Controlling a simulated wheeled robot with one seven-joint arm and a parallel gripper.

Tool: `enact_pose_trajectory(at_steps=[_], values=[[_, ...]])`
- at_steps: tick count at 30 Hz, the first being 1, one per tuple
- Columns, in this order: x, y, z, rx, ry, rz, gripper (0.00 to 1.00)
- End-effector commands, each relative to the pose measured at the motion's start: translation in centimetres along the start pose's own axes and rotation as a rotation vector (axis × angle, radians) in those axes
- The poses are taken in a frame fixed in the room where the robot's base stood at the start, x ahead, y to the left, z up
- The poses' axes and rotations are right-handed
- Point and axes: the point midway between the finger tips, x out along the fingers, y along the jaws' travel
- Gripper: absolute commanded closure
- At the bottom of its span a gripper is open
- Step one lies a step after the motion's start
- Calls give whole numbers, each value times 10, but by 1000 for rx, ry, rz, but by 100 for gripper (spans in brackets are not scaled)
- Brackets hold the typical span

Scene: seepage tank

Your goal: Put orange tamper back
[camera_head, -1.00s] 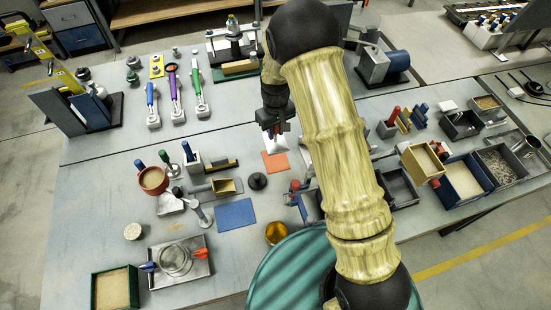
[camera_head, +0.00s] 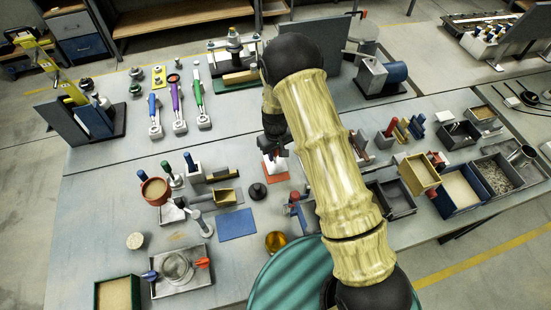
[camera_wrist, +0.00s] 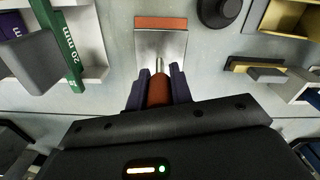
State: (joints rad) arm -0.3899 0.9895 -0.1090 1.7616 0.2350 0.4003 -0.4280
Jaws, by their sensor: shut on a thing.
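The tamper has an orange-brown handle (camera_wrist: 158,92), a thin metal stem and a flat, pale metal plate (camera_wrist: 166,50). My gripper (camera_wrist: 159,78) is shut on the handle, with one dark finger on each side, in the wrist view. An orange mat (camera_wrist: 162,22) shows beyond the plate, which covers part of it in the picture. In the head view, my gripper (camera_head: 276,153) is above the orange mat (camera_head: 277,179), with the pale plate just below it. I cannot tell whether the plate touches the mat.
A round black object (camera_head: 257,191) sits close left of the orange mat, and a blue mat (camera_head: 237,224) lies nearer the front. A green-handled tool (camera_head: 198,92) lies at the back left. Grey bins (camera_head: 398,198) stand to the right.

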Motion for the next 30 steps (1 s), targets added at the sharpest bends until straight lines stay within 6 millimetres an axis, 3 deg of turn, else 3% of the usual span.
enact_pose_trajectory(at_steps=[9,21,22,24,30], values=[[34,0,1,0,-2,-1,100],[41,0,1,0,-1,0,100],[40,0,1,0,-1,0,72],[39,0,1,0,-1,0,59],[39,0,1,0,-1,0,56]])
